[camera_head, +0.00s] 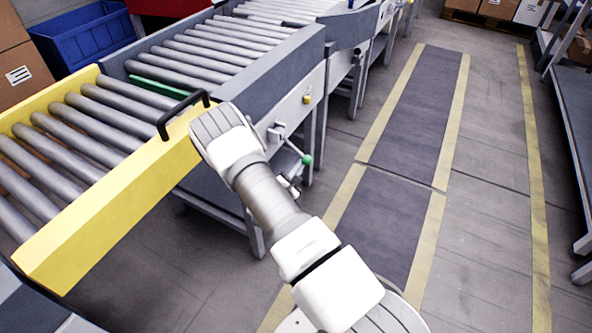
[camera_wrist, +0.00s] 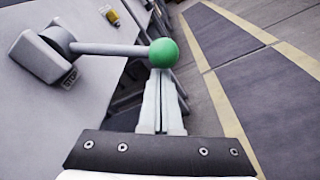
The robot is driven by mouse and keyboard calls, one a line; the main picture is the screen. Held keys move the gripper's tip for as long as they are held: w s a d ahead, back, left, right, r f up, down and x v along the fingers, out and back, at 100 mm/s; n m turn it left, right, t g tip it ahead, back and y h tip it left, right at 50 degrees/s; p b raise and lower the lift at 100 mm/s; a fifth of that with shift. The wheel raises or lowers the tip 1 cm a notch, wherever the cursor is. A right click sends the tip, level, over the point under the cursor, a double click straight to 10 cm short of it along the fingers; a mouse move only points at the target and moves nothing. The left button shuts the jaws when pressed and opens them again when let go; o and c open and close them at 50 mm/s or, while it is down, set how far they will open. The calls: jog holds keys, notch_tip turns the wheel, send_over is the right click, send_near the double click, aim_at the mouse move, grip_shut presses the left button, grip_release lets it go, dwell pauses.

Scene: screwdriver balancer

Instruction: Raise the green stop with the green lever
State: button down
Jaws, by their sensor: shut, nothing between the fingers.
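The green lever has a round green knob (camera_wrist: 164,53) on a grey rod (camera_wrist: 108,49), which runs left to a round pivot (camera_wrist: 45,52) on the conveyor's side panel. In the wrist view the rod lies nearly level. My gripper (camera_wrist: 161,82) is shut and empty, its fingertips just below the knob in the picture; I cannot tell whether they touch. In the head view the knob (camera_head: 307,159) shows right of my arm, with the rod sloping down to it. The green stop (camera_head: 165,88) is a green strip between the rollers, looking low, near roller level.
A yellow roller section (camera_head: 110,213) with a black handle (camera_head: 183,114) is at the left. A STOP label (camera_wrist: 70,79) is by the pivot. A yellow padlock-like item (camera_head: 306,99) hangs on the side panel. The marked floor lane (camera_head: 405,140) on the right is clear.

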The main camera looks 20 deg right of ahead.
jog(key=shift+r, duration=0.1)
dwell(0.3)
jog(key=shift+s+d+r+n+p, duration=0.2)
jog(key=shift+s+r+n+p, duration=0.1)
jog(key=shift+p, duration=0.15)
jog(key=shift+r, duration=0.1)
jog(key=shift+s+d+r+n+g+p, duration=0.2)
jog(key=shift+r+n+p, duration=0.15)
jog(key=shift+p, duration=0.15)
jog(key=shift+s+d+r+n+g+p, duration=0.1)
jog(key=shift+s+r+n+p, duration=0.05)
jog(key=shift+r+n+p, duration=0.25)
notch_tip(320, 180, up, 12)
jog(key=s+n+g+h+p, duration=0.1)
jog(key=n+g+p, duration=0.1)
jog(key=n+p, duration=0.7)
jog(key=shift+d+f+h+p, duration=0.15)
jog(key=shift+d+h+p, duration=0.25)
jog(key=shift+p, duration=0.65)
